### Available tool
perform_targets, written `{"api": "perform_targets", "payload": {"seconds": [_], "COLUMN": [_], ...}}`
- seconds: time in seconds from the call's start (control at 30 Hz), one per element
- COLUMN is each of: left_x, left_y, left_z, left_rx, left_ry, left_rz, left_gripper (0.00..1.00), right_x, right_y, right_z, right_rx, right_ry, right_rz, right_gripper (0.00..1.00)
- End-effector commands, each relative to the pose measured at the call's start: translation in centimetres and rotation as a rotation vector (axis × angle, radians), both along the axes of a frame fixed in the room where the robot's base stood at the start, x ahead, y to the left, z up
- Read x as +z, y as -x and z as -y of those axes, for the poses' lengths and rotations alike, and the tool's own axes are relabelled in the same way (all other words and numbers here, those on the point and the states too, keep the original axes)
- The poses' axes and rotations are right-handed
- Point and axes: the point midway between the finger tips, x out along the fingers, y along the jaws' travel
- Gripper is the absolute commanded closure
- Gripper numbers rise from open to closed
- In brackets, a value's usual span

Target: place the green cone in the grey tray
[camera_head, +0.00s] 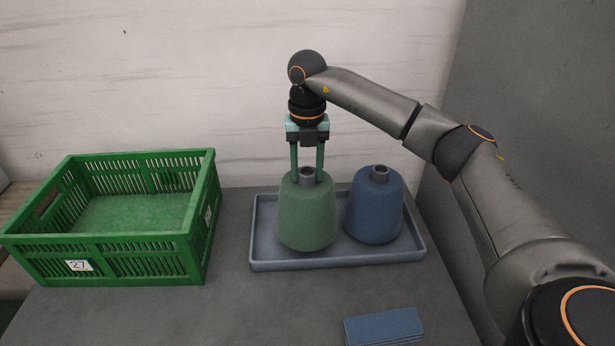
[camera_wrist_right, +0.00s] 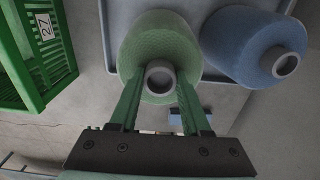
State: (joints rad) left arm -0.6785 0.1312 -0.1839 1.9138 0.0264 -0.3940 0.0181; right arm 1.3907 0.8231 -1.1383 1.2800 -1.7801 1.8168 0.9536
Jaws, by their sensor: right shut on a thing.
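The green cone (camera_head: 307,217) is upright in the left part of the grey tray (camera_head: 337,261), left of the blue cone. Whether its base touches the tray floor I cannot tell. My right gripper (camera_head: 307,177) comes from above and is shut on the grey tube top of the green cone, one finger on each side. In the right wrist view the gripper (camera_wrist_right: 158,98) also has its fingers at the tube of the green cone (camera_wrist_right: 160,42). The cone hides part of the tray floor. My left gripper is not in view.
A blue cone (camera_head: 375,208) stands in the tray's right part, close beside the green one. A green slatted crate (camera_head: 122,247) labelled 27 stands at left. A flat blue block (camera_head: 384,327) lies in front. A wall is behind, a grey panel at right.

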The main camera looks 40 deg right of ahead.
Motion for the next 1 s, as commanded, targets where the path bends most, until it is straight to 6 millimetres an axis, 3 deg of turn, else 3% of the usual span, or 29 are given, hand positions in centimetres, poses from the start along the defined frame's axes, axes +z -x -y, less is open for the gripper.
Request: {"api": "perform_targets", "payload": {"seconds": [0.17, 0.53, 0.57, 0.8, 1.0], "left_x": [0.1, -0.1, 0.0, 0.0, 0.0], "left_y": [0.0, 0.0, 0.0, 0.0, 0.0], "left_z": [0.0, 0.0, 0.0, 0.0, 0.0], "left_rx": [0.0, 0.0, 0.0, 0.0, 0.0], "left_ry": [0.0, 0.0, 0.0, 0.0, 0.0], "left_rz": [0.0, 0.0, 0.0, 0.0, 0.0], "left_gripper": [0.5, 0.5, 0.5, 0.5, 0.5], "right_x": [-2.0, -2.4, -2.6, -2.5, -2.5], "right_y": [0.1, 0.1, 0.1, 0.1, 0.1], "right_z": [0.0, 0.0, 0.0, 0.0, 0.0], "right_rx": [0.0, 0.0, 0.0, 0.0, 0.0], "right_ry": [0.001, -0.001, 0.001, 0.001, 0.001], "right_rz": [0.001, 0.003, -0.002, -0.003, -0.002], "right_gripper": [1.0, 1.0, 0.51, 0.24, 0.23]}}
